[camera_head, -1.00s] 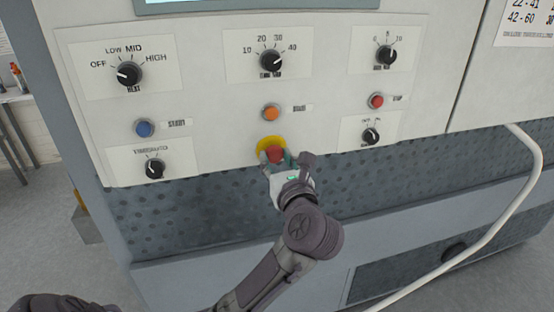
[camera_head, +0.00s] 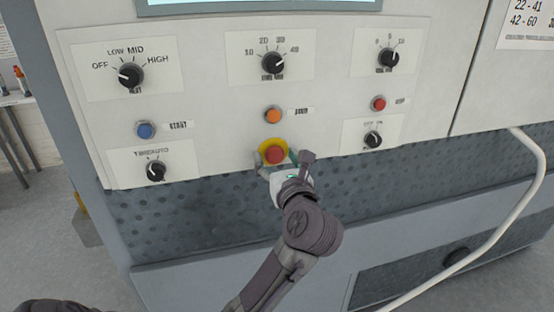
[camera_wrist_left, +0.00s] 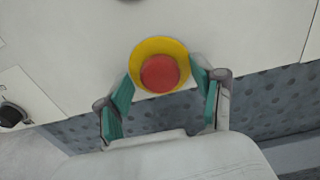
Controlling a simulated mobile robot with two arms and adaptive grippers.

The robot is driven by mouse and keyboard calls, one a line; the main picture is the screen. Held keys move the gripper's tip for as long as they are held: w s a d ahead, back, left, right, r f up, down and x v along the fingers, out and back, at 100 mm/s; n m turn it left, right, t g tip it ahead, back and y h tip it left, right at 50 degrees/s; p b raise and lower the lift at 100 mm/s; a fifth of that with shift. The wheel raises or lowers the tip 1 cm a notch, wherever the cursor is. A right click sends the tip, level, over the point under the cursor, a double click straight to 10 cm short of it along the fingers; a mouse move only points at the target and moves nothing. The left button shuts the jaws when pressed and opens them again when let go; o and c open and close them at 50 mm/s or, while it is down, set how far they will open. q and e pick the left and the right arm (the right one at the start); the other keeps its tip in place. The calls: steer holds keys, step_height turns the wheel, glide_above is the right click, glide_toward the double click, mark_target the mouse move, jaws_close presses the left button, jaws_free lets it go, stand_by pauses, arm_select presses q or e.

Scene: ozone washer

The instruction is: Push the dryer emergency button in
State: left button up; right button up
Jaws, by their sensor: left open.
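The dryer emergency button (camera_head: 275,155) is a red mushroom button on a round yellow base, low on the white control panel. It also shows in the left wrist view (camera_wrist_left: 160,73), just beyond the fingertips. My left gripper (camera_head: 282,164) is just below the button, with its fingers spread. In the left wrist view the green finger pads (camera_wrist_left: 163,88) stand apart on either side of the yellow base, with nothing between them held. Whether a finger touches the base cannot be told. My right gripper is not in view.
An orange button (camera_head: 272,115) sits just above, with a blue button (camera_head: 145,130) left and a small red button (camera_head: 378,103) right. Black knobs (camera_head: 155,171) line the panel. A white hose (camera_head: 520,200) hangs at right.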

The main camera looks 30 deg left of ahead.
arm_select(q)
steer(key=v, duration=1.2)
